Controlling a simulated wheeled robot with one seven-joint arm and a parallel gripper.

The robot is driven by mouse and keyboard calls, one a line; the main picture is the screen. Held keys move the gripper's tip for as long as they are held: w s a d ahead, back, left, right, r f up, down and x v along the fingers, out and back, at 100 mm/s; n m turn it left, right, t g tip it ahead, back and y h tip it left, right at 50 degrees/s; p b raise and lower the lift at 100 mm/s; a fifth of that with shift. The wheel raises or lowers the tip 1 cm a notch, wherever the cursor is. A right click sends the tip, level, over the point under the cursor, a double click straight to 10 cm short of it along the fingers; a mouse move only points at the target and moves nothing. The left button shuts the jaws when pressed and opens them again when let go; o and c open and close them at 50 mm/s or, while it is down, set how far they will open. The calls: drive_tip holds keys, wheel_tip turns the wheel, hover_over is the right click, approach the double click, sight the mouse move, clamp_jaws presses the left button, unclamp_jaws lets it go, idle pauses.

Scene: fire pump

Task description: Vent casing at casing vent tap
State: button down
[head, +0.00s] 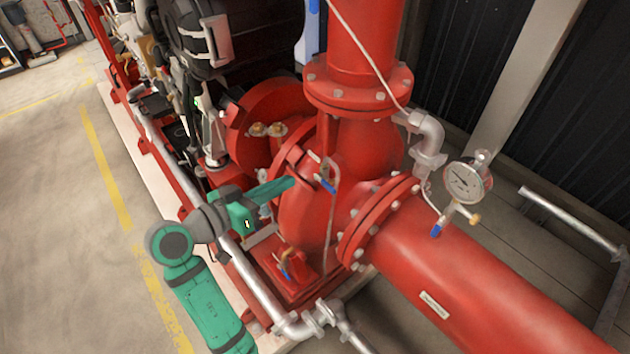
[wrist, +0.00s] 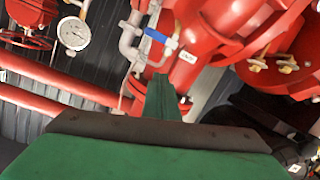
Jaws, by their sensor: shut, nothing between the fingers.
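The red pump casing (head: 304,212) stands in the middle of the head view. A small tap with a blue lever (head: 327,185) sits on its upper part, with a thin bent pipe running down from it. In the wrist view a blue lever (wrist: 155,35) on a metal tap shows just beyond my fingertips, beside a small white tag (wrist: 188,57). My gripper (head: 291,183) is shut and empty. Its green fingers point right toward the tap, a little short of the lever. They also show in the wrist view (wrist: 162,80), apart from the lever.
A pressure gauge (head: 464,183) with a blue-handled valve (head: 436,230) stands right of the casing. Another small tap (head: 286,266) sits low on the casing. A silver pipe (head: 260,285) runs along the base below my arm. Open floor (head: 60,220) lies left.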

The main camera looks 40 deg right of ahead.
wheel_tip(320, 180, up, 3)
drive_tip(key=s+m+g, duration=0.1)
drive_tip(key=m+g, duration=0.1)
hover_over(320, 181)
drive_tip(key=s+a, duration=0.2)
drive_tip(key=a, duration=0.1)
wheel_tip(320, 181, down, 2)
drive_tip(key=shift+m, duration=0.3)
drive_tip(key=shift+s+d+f, duration=0.2)
drive_tip(key=shift+f, duration=0.85)
drive_tip(key=shift+s+d+f, duration=0.15)
drive_tip(key=shift+f, duration=0.85)
drive_tip(key=shift+d, duration=0.1)
